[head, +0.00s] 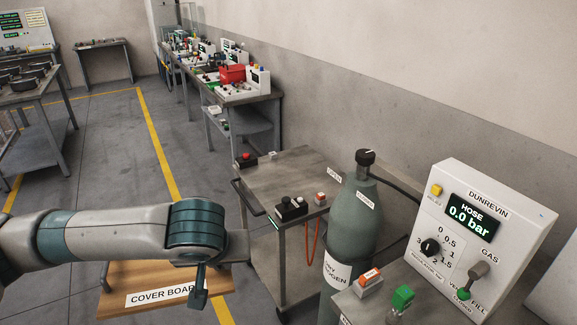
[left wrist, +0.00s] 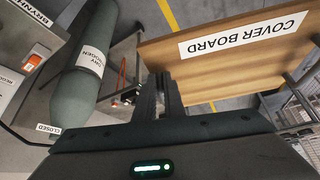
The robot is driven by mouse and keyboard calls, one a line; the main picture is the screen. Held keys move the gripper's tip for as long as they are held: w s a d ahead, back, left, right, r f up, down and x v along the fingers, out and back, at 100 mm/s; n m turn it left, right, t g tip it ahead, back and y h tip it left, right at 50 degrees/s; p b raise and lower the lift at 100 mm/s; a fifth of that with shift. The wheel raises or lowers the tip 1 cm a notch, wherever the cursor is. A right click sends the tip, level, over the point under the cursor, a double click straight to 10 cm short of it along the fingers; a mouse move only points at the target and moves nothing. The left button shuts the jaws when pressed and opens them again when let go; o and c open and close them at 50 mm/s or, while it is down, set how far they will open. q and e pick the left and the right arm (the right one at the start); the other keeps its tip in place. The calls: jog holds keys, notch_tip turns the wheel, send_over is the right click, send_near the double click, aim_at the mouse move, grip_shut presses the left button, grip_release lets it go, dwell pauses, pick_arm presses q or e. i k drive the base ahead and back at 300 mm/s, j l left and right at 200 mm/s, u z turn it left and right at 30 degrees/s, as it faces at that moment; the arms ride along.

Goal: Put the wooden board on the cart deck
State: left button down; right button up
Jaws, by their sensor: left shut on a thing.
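The wooden board (head: 145,273) is flat, light brown and carries a white COVER BOARD label. My left gripper (head: 199,284) is shut on the board's edge. In the left wrist view the fingers (left wrist: 163,95) meet the board (left wrist: 225,72) at its left end. The cart deck (head: 285,178) is a grey metal top to the right of the board, apart from it. My right gripper is in neither view.
On the deck stand a red button (head: 246,160), a black box with a knob (head: 291,208) and a small red-topped block (head: 320,199). A green gas cylinder (head: 352,225) and a DUNREVIN panel (head: 485,240) stand right of the cart. The deck's middle is bare.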

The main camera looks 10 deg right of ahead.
aim_at(286, 185)
jog(key=i+j+z, duration=0.1)
jog(key=i+z, duration=0.25)
jog(key=i+j+z, duration=0.3)
jog(key=i, duration=0.15)
jog(key=i+j+z, duration=0.35)
jog(key=l, duration=0.1)
